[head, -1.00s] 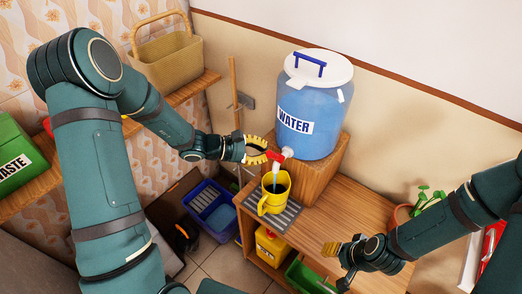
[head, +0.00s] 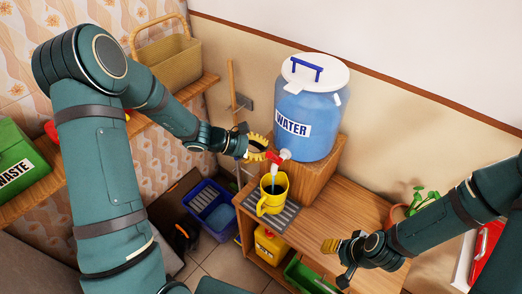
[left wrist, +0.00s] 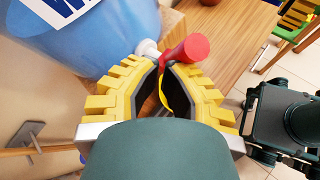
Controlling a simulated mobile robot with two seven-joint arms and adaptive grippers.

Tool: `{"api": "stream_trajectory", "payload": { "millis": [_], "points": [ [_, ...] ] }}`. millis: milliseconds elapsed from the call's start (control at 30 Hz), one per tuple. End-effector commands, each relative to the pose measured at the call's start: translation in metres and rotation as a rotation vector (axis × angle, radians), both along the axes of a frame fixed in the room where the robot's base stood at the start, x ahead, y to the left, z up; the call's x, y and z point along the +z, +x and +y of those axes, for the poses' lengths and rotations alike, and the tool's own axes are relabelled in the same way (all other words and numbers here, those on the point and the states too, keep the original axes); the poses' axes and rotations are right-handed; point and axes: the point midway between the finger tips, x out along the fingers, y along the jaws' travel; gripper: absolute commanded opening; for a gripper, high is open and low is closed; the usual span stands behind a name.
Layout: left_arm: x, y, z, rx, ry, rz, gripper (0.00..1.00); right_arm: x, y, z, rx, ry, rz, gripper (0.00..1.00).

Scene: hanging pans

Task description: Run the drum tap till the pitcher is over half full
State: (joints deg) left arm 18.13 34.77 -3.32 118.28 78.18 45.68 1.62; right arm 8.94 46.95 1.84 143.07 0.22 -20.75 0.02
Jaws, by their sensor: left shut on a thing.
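The blue drum (head: 306,112), labelled WATER, stands on a wooden block. Its white tap with a red handle (head: 274,157) faces the yellow pitcher (head: 267,205). My left gripper (head: 266,154) is shut on the handle; in the left wrist view its fingertips (left wrist: 165,63) meet at the red handle (left wrist: 188,50). The pitcher stands upright below the tap, with a pale stream between them. Its inside looks dark, and I cannot read the water level. My right gripper (head: 336,262) is open and empty, in front of the table.
The pitcher stands on a grey slatted drip tray (head: 286,219) on the wooden table (head: 338,205). A potted plant (head: 420,200) is at the right. A yellow container (head: 271,247) is on the lower shelf, and a blue crate (head: 211,208) is on the floor.

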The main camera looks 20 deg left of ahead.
Motion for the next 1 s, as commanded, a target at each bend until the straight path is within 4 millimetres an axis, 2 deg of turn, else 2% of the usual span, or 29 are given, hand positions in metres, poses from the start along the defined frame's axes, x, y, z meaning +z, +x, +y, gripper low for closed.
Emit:
{"api": "stream_trajectory", "payload": {
  "millis": [1000],
  "points": [
    [0.006,0.012,-0.005,-0.001,0.000,-0.001,0.00,-0.013,0.001,0.001,0.000,-0.002,0.000,0.49]
  ]
}}
